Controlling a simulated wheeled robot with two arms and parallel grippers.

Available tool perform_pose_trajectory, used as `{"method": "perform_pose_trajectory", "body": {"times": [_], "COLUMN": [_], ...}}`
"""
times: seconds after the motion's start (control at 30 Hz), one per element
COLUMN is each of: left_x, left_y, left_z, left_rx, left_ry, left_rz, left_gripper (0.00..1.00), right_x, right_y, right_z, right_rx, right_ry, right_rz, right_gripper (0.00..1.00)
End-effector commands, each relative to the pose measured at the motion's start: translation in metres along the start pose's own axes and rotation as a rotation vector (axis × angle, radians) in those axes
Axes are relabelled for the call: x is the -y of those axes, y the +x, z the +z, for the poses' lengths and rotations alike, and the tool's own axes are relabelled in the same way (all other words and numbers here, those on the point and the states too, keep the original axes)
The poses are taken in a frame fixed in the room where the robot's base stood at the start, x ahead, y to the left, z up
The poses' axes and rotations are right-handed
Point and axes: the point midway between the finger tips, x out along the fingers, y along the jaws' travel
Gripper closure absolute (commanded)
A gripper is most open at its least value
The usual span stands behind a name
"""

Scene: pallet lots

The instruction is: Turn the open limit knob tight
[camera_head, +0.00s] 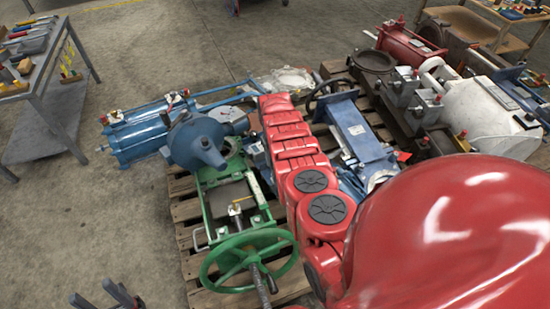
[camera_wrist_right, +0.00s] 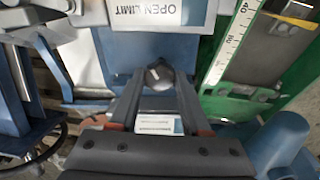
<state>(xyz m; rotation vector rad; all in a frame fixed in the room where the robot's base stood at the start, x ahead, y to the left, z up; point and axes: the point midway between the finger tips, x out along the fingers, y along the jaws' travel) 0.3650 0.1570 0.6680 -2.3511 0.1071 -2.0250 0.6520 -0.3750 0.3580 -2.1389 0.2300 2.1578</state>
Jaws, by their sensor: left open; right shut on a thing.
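In the head view my red right arm hides the right gripper and the knob; the arm reaches to the blue actuator (camera_head: 200,140) on the green valve (camera_head: 222,200). My left gripper (camera_head: 97,296) is open and empty at the bottom left, over bare floor.
The green handwheel (camera_head: 248,258) and valve stand on a wooden pallet (camera_head: 186,210). Red, white and blue machinery crowds the pallets to the right. A grey tool bench (camera_head: 45,85) stands at the left. The floor between bench and pallet is clear.

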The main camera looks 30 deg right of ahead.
Motion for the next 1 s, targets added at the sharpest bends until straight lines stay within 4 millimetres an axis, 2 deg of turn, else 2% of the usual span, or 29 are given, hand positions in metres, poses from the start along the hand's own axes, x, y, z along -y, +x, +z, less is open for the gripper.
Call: {"method": "perform_pose_trajectory", "body": {"times": [0.5,1.0], "left_x": [-0.001,-0.001], "left_y": [-0.015,-0.018], "left_z": [-0.001,-0.002], "left_rx": [-0.017,-0.023], "left_ry": [0.008,0.010], "left_rz": [0.021,0.030], "left_gripper": [0.50,0.50], "right_x": [0.000,0.001], "right_y": [0.001,0.000], "right_z": [-0.001,-0.001], "right_rx": [0.009,0.015], "right_ry": [0.386,0.489], "right_rz": [0.031,0.038], "right_gripper": [1.00,1.00]}}
